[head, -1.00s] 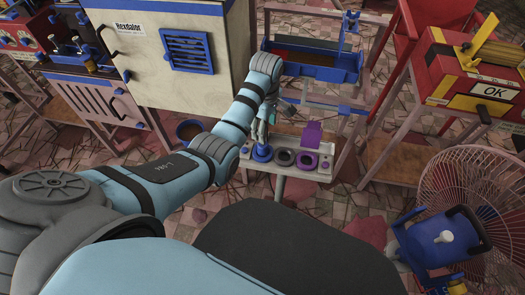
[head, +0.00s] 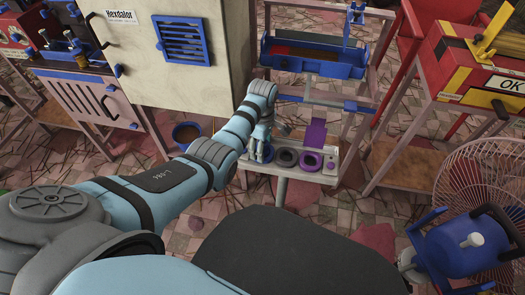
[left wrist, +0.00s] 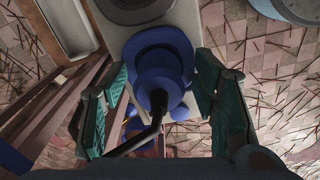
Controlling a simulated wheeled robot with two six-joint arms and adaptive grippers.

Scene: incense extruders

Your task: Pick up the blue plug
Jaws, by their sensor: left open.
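The blue plug (left wrist: 157,82) stands in the middle of the left wrist view, with a round flange and a narrower post. In the head view the blue plug (head: 265,154) is partly hidden behind my left gripper, at the left end of a small pale stand (head: 330,178). My left gripper (head: 261,138) is above it, pointing down. In the left wrist view my left gripper (left wrist: 162,72) is open, its green-padded fingers on either side of the plug with a visible gap at each side. My right gripper is not in view.
A black ring (head: 287,157) and a purple ring (head: 311,160) sit beside the plug on the stand, with a purple upright piece (head: 315,133) behind. A blue tray rack (head: 312,66) stands behind it. A brown-filled bucket (head: 186,133) is on the floor at left.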

